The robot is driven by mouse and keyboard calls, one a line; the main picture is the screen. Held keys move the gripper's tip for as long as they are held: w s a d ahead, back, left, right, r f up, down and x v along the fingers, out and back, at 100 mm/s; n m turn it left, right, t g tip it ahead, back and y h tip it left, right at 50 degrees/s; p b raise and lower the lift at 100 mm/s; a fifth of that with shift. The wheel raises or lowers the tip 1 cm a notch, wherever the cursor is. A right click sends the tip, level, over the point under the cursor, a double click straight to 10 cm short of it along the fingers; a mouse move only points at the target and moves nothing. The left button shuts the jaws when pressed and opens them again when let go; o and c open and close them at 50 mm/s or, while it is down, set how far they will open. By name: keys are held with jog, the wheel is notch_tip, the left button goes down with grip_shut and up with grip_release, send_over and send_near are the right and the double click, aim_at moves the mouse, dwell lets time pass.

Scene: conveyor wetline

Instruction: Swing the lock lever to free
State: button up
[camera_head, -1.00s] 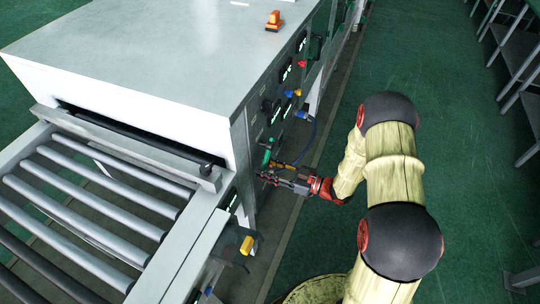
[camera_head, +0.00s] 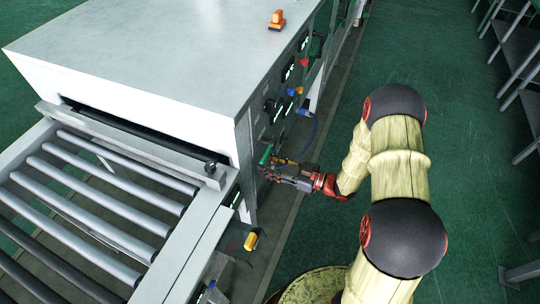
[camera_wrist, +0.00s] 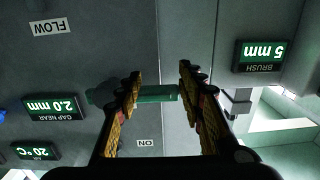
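A green lever (camera_wrist: 155,97) lies across the picture in the wrist view, on the machine's grey side panel. No lever in view is labelled as the lock lever. The green lever also shows as a small green piece (camera_head: 265,155) beside the gripper in the head view. My gripper (camera_wrist: 160,88) is open, with its yellow-padded fingers apart. The left finger crosses in front of the green lever and hides part of it.
The panel carries a FLOW label (camera_wrist: 50,27), an ON label (camera_wrist: 148,142) and green displays for gap (camera_wrist: 55,106) and brush (camera_wrist: 262,55). Blue, red and yellow controls sit farther along the machine (camera_head: 160,50). A roller conveyor (camera_head: 100,205) lies at left.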

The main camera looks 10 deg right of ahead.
jog(key=r+v, duration=0.1)
jog(key=v, duration=0.5)
jog(key=shift+w+d, duration=0.2)
jog(key=shift+d, duration=0.15)
